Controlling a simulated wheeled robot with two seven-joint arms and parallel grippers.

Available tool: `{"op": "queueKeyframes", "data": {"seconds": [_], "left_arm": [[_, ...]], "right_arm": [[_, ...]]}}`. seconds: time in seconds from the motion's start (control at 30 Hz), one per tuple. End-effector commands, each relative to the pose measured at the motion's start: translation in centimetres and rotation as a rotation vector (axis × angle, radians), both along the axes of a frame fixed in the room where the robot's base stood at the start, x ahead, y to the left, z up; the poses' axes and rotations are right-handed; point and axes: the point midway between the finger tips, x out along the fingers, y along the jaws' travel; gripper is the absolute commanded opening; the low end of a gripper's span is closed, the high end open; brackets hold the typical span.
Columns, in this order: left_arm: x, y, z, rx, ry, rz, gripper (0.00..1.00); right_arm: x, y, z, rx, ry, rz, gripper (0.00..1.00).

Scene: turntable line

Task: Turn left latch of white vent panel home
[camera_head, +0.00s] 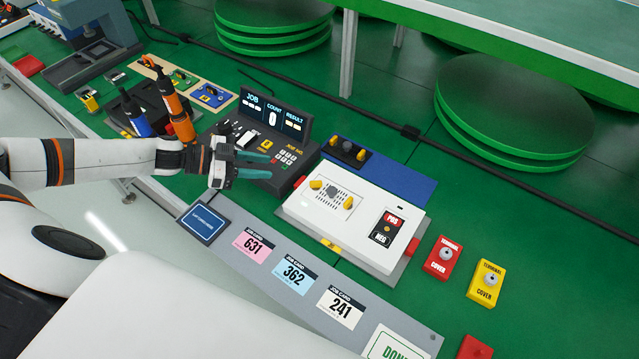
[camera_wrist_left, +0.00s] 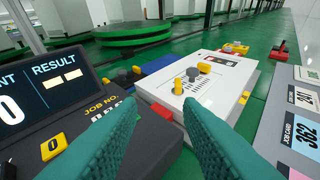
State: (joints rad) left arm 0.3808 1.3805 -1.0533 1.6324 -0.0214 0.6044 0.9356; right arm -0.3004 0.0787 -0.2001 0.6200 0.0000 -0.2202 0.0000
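The white box with the vent panel (camera_head: 297,210) stands on the green bench, right of the console. Its vented plate (camera_head: 328,205) carries a left yellow latch (camera_head: 316,184), a right yellow latch (camera_head: 348,203) and a grey knob (camera_head: 333,191) between them. In the left wrist view the white box (camera_wrist_left: 222,82) lies ahead, with one yellow latch (camera_wrist_left: 178,86) nearer and another (camera_wrist_left: 205,68) behind. My left gripper (camera_head: 271,165) is open and empty over the console, left of the box and apart from the latches. My right gripper is not in view.
The dark console (camera_head: 252,140) with its raised display (camera_head: 274,115) is under and beside my left gripper. A black block (camera_head: 347,150) on a blue mat stands behind the box. Red (camera_head: 440,268) and yellow (camera_head: 484,292) terminal covers lie right. Job cards (camera_head: 293,275) line the front.

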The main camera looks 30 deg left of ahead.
Motion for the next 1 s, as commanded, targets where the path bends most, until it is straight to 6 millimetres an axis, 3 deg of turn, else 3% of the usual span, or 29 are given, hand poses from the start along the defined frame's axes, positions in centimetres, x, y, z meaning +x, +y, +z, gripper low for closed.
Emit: {"op": "queueKeyframes", "data": {"seconds": [0.1,0.2,0.7,1.0], "left_arm": [[-2.0,0.2,-0.1,-0.024,0.045,-0.055,0.33],[-2.2,-0.2,-0.1,-0.032,0.055,-0.069,0.33],[2.3,-7.3,-3.3,-0.035,0.052,-0.067,0.33],[3.5,-9.2,-4.5,-0.031,0.052,-0.066,0.33]], "right_arm": [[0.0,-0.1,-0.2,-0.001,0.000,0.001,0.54],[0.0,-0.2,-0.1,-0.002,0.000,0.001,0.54],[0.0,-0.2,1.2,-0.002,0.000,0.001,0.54],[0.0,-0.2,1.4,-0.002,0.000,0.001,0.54]]}}
